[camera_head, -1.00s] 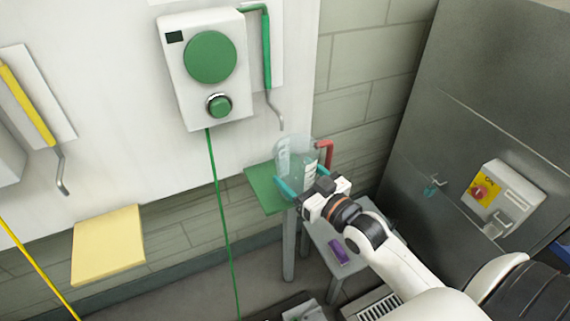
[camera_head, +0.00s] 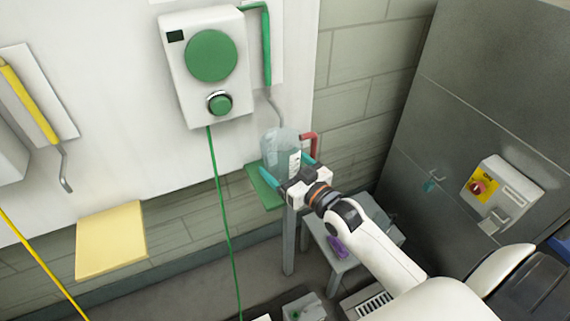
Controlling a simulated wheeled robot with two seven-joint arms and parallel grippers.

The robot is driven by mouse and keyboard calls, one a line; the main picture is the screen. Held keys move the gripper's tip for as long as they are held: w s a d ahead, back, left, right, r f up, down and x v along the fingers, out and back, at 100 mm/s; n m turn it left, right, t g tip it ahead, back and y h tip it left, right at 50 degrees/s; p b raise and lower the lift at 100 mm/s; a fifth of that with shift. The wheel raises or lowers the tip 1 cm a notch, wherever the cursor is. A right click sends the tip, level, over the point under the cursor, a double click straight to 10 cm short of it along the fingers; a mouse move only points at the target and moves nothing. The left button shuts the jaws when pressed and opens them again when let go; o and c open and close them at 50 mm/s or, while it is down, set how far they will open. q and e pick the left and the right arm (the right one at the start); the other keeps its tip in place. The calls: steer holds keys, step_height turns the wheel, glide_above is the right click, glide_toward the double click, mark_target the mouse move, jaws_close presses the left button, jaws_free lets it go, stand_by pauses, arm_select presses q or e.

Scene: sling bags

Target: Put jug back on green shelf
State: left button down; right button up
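The clear jug (camera_head: 281,150) with a white label and a red handle (camera_head: 311,143) is at the green shelf (camera_head: 262,187) on the wall. It is upright, over the shelf; whether its base touches the shelf is hard to tell. My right gripper (camera_head: 288,174) comes in from the lower right, its teal fingers on either side of the jug's lower part. The fingers appear shut on the jug. The gripper body hides part of the shelf's right side. My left gripper is not in view.
A green-buttoned box (camera_head: 211,60) and a green crank handle (camera_head: 266,50) are on the wall above the shelf. A yellow shelf (camera_head: 110,240) is at left. A grey stool (camera_head: 345,262) with a purple item (camera_head: 338,246) stands below. A grey cabinet (camera_head: 480,120) is at right.

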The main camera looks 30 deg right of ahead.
steer(key=shift+o, duration=0.9)
steer(key=shift+s+r, duration=0.1)
